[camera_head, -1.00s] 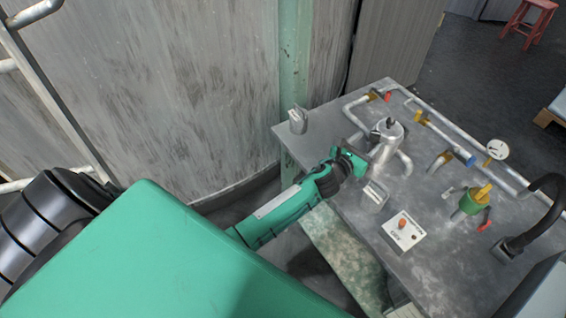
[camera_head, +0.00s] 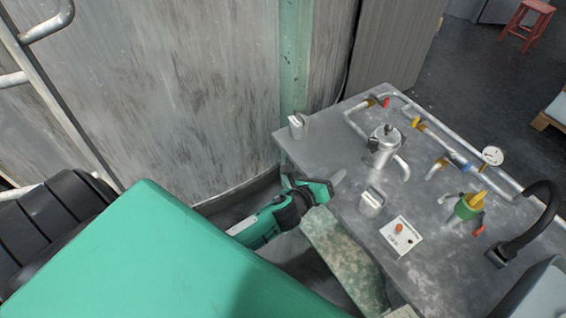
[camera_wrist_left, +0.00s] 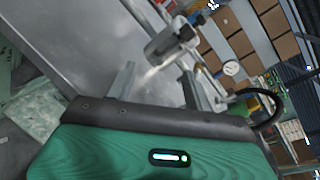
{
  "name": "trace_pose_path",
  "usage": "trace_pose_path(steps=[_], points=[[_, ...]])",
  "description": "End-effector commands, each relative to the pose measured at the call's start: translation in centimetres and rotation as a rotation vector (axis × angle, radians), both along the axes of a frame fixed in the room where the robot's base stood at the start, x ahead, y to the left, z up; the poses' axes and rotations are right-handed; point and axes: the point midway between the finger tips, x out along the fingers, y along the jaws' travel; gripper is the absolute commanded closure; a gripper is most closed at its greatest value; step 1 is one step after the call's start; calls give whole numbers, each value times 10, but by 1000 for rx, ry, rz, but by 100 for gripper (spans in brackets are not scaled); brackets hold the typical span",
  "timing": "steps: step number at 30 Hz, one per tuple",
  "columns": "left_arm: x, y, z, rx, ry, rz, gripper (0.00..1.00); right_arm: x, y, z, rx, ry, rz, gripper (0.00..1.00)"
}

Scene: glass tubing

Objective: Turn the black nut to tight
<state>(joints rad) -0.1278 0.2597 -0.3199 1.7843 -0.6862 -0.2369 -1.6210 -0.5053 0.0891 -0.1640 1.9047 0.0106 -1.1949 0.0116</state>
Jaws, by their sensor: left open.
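A silvery metal vessel (camera_head: 383,150) stands on the grey workbench, with a pipe curving from its side. A small dark part on top of it (camera_head: 389,129), which looks like the black nut, also shows in the left wrist view (camera_wrist_left: 186,32). My left gripper (camera_head: 336,181) is at the bench's left edge, to the left of and nearer than the vessel, and apart from it. In the left wrist view its two fingers (camera_wrist_left: 158,72) stand wide apart with nothing between them; the vessel is beyond them. The nut's fine detail is too small to read. My right gripper is out of view.
A small metal block (camera_head: 372,202) and a white switch box (camera_head: 402,234) are on the near part of the bench (camera_head: 435,270). Pipes with a round gauge (camera_head: 492,155), a green-and-yellow valve (camera_head: 469,206) and a black curved spout (camera_head: 546,190) are to the right.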

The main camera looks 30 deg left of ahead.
Motion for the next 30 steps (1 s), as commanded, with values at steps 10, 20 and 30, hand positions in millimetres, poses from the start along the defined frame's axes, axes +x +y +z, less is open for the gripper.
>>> trace_pose_path(steps=[10,20,30], points=[[-11,22,-21,-444,196,125,48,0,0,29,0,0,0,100],[-27,42,-42,-864,359,289,48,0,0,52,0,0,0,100],[-48,61,-62,-1292,495,500,48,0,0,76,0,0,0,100]])
